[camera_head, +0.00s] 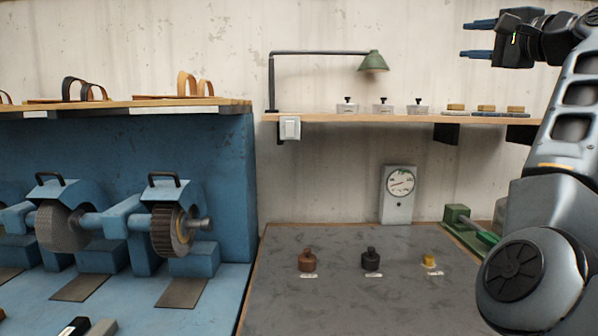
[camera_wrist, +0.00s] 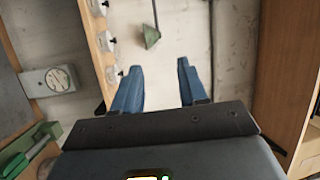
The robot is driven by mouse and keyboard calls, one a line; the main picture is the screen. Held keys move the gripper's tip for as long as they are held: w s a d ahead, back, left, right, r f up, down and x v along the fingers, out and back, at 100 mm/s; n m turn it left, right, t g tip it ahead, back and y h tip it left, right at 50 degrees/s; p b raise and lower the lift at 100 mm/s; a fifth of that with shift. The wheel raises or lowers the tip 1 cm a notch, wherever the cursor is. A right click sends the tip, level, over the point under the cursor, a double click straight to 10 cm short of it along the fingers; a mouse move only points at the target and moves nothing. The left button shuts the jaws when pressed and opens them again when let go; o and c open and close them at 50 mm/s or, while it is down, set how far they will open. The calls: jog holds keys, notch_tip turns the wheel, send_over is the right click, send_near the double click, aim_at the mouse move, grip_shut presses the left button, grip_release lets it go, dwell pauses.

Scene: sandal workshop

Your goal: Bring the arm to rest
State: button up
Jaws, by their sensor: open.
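My gripper (camera_head: 479,39) is raised at the upper right of the head view, in front of the wall and above the right part of the shelf. Its two blue fingers point left and are apart, with nothing between them. In the wrist view the fingers of my gripper (camera_wrist: 158,84) also stand apart and empty, with the wall behind them. My arm (camera_head: 560,170) comes up along the right edge of the head view and bends left at the top. It hides part of the shelf's right end and of the green tool.
A wooden shelf (camera_head: 360,118) carries a green lamp (camera_head: 373,62), lidded pots and small brushes. Below, a grey bench (camera_head: 320,300) holds a brown bottle (camera_head: 307,261), a black bottle (camera_head: 371,259), a yellow piece (camera_head: 429,261), a dial gauge (camera_head: 399,190) and a green tool (camera_head: 470,228). A blue grinding machine (camera_head: 225,160) stands left.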

notch_tip(320, 180, down, 29)
jog(key=s+d+g+h, duration=0.1)
jog(key=s+d+h, duration=0.1)
jog(key=h, duration=0.4)
jog(key=s+a+f+n+g+h, duration=0.1)
jog(key=s+f+n+h, duration=0.1)
jog(key=s+f, duration=0.75)
jog(key=s+f+n+g+h, duration=0.15)
jog(key=s+f, duration=0.45)
jog(key=f, duration=0.7)
jog(key=s+a+f+n, duration=0.2)
jog(key=s+f, duration=0.1)
jog(key=s, duration=0.5)
jog(key=s+a+f+n, duration=0.2)
jog(key=s+f, duration=0.1)
jog(key=s, duration=0.6)
jog(key=s+a+f+n, duration=0.1)
jog(key=s+a+f, duration=0.2)
jog(key=s, duration=0.5)
jog(key=s+a+r+n, duration=0.1)
jog(key=s+a+r, duration=0.1)
jog(key=s, duration=0.4)
jog(key=s+a+r+n+y, duration=0.1)
jog(key=s+a+r+n, duration=0.1)
jog(key=s, duration=0.5)
jog(key=s+a+r+n+y, duration=0.1)
jog(key=s+a+r, duration=0.1)
jog(key=s, duration=0.5)
jog(key=shift+a+r, duration=0.3)
jog(key=shift+r, duration=0.55)
